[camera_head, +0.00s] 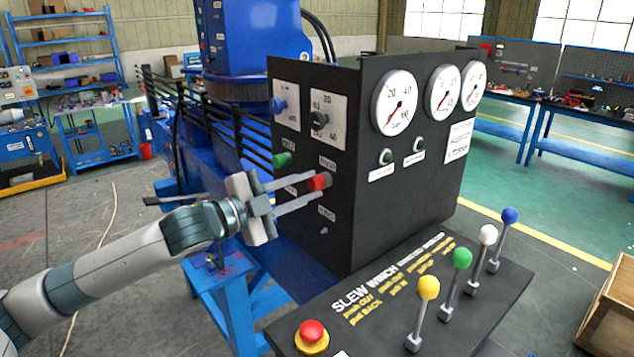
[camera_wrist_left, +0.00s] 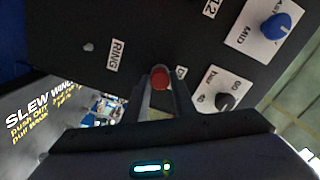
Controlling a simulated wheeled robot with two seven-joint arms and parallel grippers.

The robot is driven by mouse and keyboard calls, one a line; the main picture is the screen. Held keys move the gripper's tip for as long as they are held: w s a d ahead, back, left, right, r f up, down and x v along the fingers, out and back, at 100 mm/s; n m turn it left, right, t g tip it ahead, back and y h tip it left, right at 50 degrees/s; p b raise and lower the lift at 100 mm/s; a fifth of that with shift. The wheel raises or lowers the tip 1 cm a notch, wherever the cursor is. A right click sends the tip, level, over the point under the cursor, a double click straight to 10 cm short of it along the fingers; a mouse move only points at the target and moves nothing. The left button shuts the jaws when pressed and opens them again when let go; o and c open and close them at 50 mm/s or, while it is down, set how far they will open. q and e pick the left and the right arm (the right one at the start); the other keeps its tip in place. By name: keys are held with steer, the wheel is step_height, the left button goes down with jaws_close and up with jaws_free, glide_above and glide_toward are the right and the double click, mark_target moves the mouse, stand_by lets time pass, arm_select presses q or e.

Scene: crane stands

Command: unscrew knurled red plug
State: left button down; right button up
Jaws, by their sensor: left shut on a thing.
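The red plug (camera_head: 319,181) sits on the side face of the dark control cabinet, below and right of a green knob (camera_head: 282,159). My left gripper (camera_head: 318,186) reaches it from the left, with one finger above and one below. In the left wrist view the red plug (camera_wrist_left: 160,77) shows between the two fingertips (camera_wrist_left: 160,88), and the fingers are shut on it. Whether the plug is still seated in the panel cannot be told. My right gripper is in neither view.
The dark cabinet (camera_head: 400,210) carries gauges, a blue knob (camera_head: 278,105) and a black knob (camera_head: 319,119) above the plug. A console in front holds a red button (camera_head: 312,331) and several levers with coloured balls, including a yellow one (camera_head: 428,287). Blue structure stands behind.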

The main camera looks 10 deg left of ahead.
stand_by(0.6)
arm_select(q)
steer(key=n+p, duration=0.2)
steer(key=n, duration=0.1)
steer(key=shift+r, duration=0.1)
steer(key=shift+n, duration=1.1)
steer(key=shift+n, duration=0.4)
steer(key=n, duration=0.3)
steer(key=shift+v, duration=2.15)
